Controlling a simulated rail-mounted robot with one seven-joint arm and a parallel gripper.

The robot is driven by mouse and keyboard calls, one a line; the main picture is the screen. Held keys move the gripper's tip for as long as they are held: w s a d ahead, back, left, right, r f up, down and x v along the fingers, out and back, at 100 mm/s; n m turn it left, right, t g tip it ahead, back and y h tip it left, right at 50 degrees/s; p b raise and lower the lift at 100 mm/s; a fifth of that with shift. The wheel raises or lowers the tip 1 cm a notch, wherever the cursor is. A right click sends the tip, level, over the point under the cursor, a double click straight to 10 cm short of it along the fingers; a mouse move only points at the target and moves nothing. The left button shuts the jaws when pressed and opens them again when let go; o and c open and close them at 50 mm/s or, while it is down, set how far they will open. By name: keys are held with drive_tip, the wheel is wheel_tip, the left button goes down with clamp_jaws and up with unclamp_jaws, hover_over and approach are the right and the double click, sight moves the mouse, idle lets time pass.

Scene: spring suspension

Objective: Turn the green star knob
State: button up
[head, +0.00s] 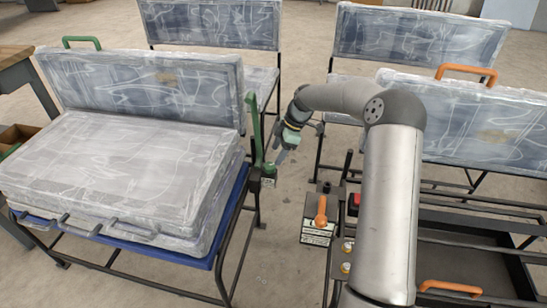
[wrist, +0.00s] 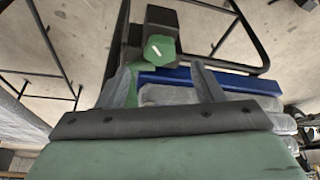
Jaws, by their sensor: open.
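The green star knob (wrist: 160,48) shows in the wrist view as a green, angular face with a white line on it, mounted on a dark block. In the head view a small green knob (head: 269,170) sits low at the right side of the left seat, below an upright green lever. My gripper (head: 283,156) is just above and to the right of it. In the wrist view my gripper (wrist: 165,82) has its two grey fingers spread, with nothing between them. The knob lies beyond the fingertips and appears apart from them.
The green lever (head: 253,130) rises close beside my gripper. The left seat (head: 120,165) is wrapped in plastic on a blue tray (head: 228,215).

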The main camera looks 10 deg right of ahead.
drive_tip(key=p+v, duration=0.2)
drive_tip(key=v, duration=0.9)
drive_tip(key=shift+r+p, duration=0.3)
drive_tip(key=shift+r, duration=0.05)
drive_tip(key=shift+d, duration=0.1)
